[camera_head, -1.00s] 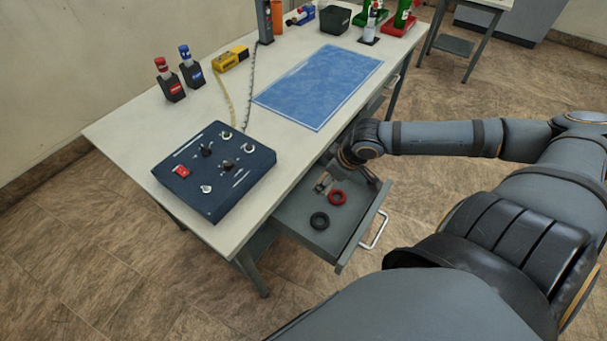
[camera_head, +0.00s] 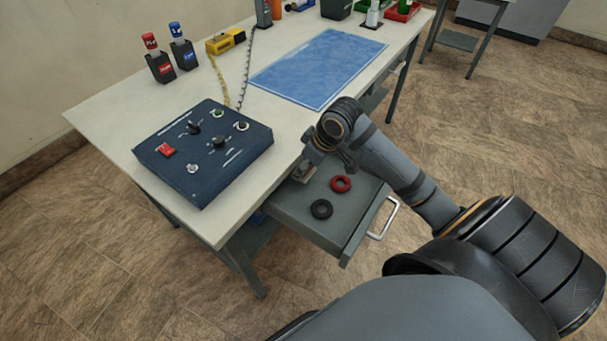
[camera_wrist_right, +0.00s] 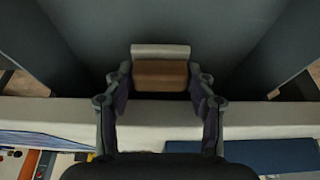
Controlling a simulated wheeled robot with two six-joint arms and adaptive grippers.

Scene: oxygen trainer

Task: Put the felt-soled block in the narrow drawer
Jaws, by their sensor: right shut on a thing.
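In the right wrist view my right gripper (camera_wrist_right: 160,77) is shut on a block (camera_wrist_right: 160,76), brown with a pale grey layer along one edge. In the head view this gripper (camera_head: 304,172) points down at the table-side end of the open grey drawer (camera_head: 298,220), close to the tabletop edge. The block is mostly hidden there, and I cannot tell whether it touches the drawer floor. A red ring (camera_head: 341,184) and a black ring (camera_head: 321,209) lie in the drawer. My left gripper is not in view.
A dark blue control box (camera_head: 205,150) stands on the white table (camera_head: 112,120) beside the drawer. A blue mat (camera_head: 320,68), red and blue bottles, a yellow device (camera_head: 225,41) and bins stand farther back. The drawer's front half is clear around the rings.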

